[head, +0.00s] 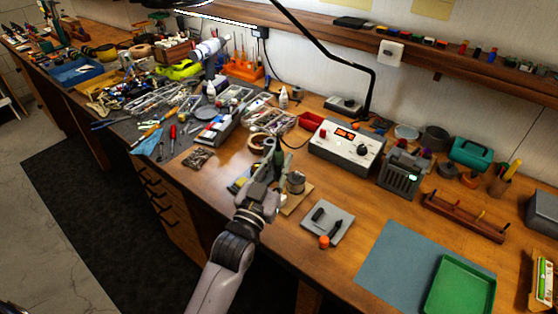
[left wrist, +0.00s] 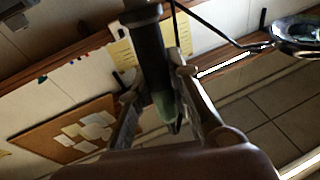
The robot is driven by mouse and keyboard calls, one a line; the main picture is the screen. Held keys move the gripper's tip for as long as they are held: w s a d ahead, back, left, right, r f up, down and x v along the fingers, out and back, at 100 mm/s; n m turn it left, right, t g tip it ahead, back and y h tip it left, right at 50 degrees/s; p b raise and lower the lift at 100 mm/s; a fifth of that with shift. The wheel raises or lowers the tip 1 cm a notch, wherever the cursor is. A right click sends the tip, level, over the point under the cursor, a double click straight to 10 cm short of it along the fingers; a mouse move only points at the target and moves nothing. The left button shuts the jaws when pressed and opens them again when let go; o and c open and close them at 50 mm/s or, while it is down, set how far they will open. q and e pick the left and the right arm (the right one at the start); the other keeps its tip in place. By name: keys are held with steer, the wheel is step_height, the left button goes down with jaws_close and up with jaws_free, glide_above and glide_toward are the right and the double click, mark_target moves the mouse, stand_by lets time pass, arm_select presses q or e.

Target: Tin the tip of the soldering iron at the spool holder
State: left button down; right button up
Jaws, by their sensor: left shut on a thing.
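My left gripper (head: 272,160) is over the front part of the bench in the head view, shut on the dark handle of the soldering iron (head: 279,154). In the left wrist view the dark, partly greenish handle (left wrist: 150,55) stands between the two fingers (left wrist: 160,105). The iron's tip is not clearly visible in either view. What looks like the spool holder, a grey spool (head: 296,182) on a wooden base (head: 297,201), stands just right of the gripper, partly covered by it. My right gripper is not in view.
The soldering station (head: 346,147) stands behind, with a small grey fan unit (head: 400,175) to its right. A grey plate with dark items (head: 327,224), a blue mat (head: 392,255) and a green tray (head: 461,288) lie to the right. Crowded tools (head: 175,110) fill the left.

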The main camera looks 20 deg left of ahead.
mark_target(276, 149)
arm_select(q)
steer(key=shift+f, duration=0.45)
stand_by(0.6)
stand_by(1.1)
steer(key=shift+r, duration=0.1)
step_height(276, 149, up, 6)
steer(key=p, duration=0.5)
steer(key=shift+p, duration=0.4)
stand_by(0.3)
